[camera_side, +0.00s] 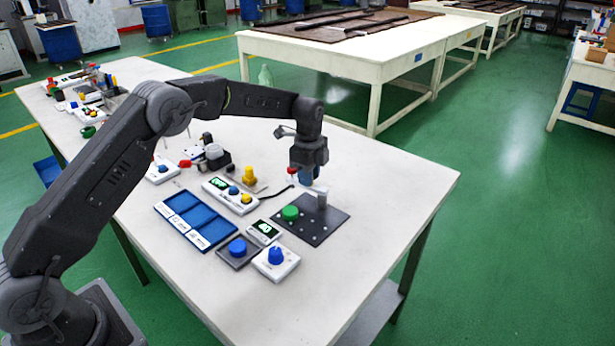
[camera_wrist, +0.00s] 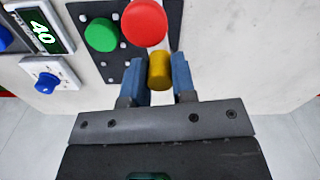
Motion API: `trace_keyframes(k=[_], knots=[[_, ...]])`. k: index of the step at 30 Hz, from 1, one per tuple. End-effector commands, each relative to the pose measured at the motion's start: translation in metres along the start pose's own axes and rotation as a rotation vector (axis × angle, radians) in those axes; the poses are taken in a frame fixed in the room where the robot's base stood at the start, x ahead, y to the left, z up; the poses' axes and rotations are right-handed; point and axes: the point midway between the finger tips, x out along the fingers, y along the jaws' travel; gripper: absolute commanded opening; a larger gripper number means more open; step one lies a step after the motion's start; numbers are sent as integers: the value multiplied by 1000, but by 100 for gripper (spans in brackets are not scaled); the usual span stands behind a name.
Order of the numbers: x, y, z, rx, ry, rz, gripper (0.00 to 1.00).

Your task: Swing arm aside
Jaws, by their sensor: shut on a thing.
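My gripper (camera_wrist: 160,78) is shut on a short yellow cylinder (camera_wrist: 160,70), which sits between its two blue fingers in the wrist view. What the cylinder is fixed to is hidden there. In the side view my gripper (camera_side: 308,180) points down over the far part of a dark perforated plate (camera_side: 322,232), and the yellow cylinder cannot be made out. A red round cap (camera_wrist: 145,22) is just beyond the fingers; a bit of red (camera_side: 292,172) shows left of my gripper. A grey post (camera_side: 321,198) stands on the plate below my gripper.
A green round knob (camera_side: 290,213) is on the plate, left of my gripper. Nearer are a display unit (camera_side: 264,232), a blue-knob box (camera_side: 276,262) and a blue tray (camera_side: 196,219). A yellow piece (camera_side: 250,174) stands farther left. The table's right side is clear.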

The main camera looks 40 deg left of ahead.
Motion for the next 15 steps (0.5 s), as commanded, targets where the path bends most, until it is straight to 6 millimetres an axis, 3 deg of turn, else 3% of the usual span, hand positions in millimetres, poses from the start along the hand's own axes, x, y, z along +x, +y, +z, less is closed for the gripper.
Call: trace_keyframes(k=[15], knots=[[-1,-8,-1,190,1,-4,0]])
